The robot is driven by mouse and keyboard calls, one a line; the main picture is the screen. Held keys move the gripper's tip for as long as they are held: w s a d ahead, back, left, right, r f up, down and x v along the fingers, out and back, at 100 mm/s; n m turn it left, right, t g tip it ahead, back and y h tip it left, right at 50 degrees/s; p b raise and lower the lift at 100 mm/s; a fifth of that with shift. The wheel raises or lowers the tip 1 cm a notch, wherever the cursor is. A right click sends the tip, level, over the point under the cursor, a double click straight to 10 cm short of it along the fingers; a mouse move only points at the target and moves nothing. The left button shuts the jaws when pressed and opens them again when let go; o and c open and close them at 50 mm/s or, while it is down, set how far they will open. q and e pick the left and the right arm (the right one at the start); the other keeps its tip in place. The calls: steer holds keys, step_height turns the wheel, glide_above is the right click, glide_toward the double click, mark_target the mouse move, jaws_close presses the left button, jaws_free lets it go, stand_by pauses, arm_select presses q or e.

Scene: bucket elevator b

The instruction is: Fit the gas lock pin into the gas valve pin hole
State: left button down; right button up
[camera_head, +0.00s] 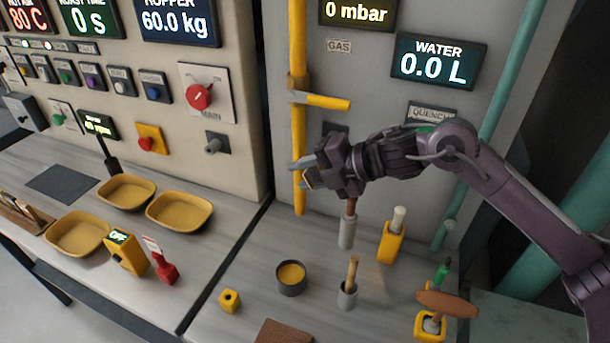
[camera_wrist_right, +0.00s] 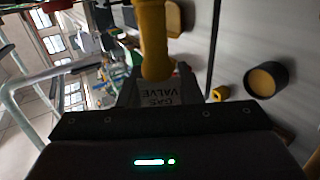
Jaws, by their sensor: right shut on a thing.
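My right gripper (camera_head: 298,172) is shut in front of the lower yellow gas pipe (camera_head: 298,130), its fingers pointing left. Most of the held thing is hidden in the head view; I take it to be the gas lock pin. In the right wrist view a pale plate (camera_wrist_right: 157,92) lettered GAS VALVE shows upside down at the fingers. A yellow rounded part (camera_wrist_right: 153,40) stands just beyond it; I cannot tell whether it is held. The yellow gas valve handle (camera_head: 325,101) sticks out right from the pipe, above the gripper. I cannot make out the pin hole. My left gripper is out of view.
Below my right gripper stand grey holders with handled tools (camera_head: 347,230), a yellow holder (camera_head: 391,242) and a dark tin (camera_head: 291,278). A yellow block (camera_head: 229,300) is nearby. Yellow pans (camera_head: 180,211) and a red tagged thing (camera_head: 163,268) are on the left bench.

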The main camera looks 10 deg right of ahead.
mark_target(317, 168)
steer(key=shift+w+d, duration=0.1)
steer(key=shift+w, duration=0.1)
steer(key=shift+w+d, duration=0.2)
steer(key=shift+w, duration=0.05)
steer(key=shift+w+d+r, duration=0.1)
steer(key=shift+w, duration=0.05)
steer(key=o, duration=1.1)
steer(key=shift+w, duration=0.1)
steer(key=shift+o, duration=0.2)
steer(key=shift+d, duration=0.1)
steer(key=b+v, duration=0.2)
steer(key=v, duration=0.5)
steer(key=shift+d+b, duration=0.15)
steer(key=shift+b, duration=0.2)
steer(key=shift+s+d+r, duration=0.1)
steer(key=shift+s, duration=0.15)
